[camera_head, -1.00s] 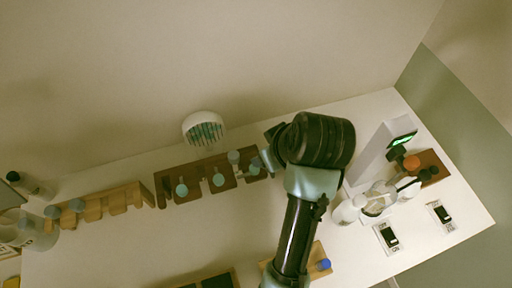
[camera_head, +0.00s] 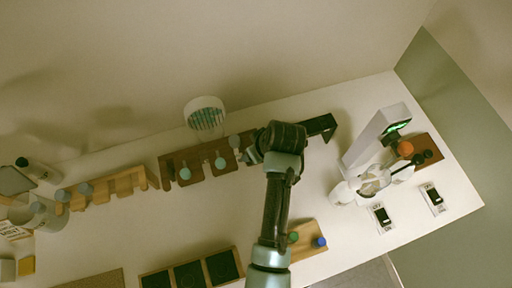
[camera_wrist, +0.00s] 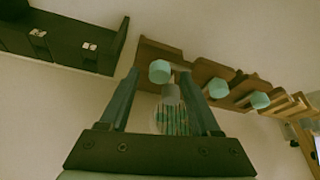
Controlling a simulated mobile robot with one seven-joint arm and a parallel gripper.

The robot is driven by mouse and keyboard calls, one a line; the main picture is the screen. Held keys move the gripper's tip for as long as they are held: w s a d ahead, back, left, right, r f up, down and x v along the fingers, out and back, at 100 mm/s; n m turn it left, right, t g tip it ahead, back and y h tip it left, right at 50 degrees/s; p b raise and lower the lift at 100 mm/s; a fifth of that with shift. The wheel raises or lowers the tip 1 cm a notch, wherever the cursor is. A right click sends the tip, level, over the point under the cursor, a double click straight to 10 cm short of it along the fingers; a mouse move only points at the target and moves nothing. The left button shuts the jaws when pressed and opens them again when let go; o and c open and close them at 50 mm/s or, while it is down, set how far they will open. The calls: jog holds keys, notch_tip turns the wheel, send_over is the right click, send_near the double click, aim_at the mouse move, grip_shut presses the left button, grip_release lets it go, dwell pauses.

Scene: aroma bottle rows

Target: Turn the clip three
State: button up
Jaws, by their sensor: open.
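No part marked as clip three can be told. My gripper (camera_wrist: 158,76) is open, its two dark fingers apart in the wrist view. A grey-capped piece (camera_wrist: 171,93) with a clear, green-striped body shows between the fingers; I cannot tell whether it touches them. A teal cap (camera_wrist: 159,71) shows just beyond the fingertips, at the brown wooden rack (camera_wrist: 150,49). More teal caps (camera_wrist: 218,87) follow along the rack to the right. In the head view my gripper (camera_head: 247,157) is at the right end of the brown rack (camera_head: 200,160), partly hidden by my wrist.
A black rack (camera_head: 318,124) stands right of my wrist; its front shows two small pale pieces (camera_wrist: 90,46). A white striped cup (camera_head: 205,112) is behind the brown rack. A white device (camera_head: 378,135) and two switches (camera_head: 382,218) are at right.

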jog(key=shift+w+f, duration=0.1)
jog(key=shift+f, duration=0.05)
grip_shut()
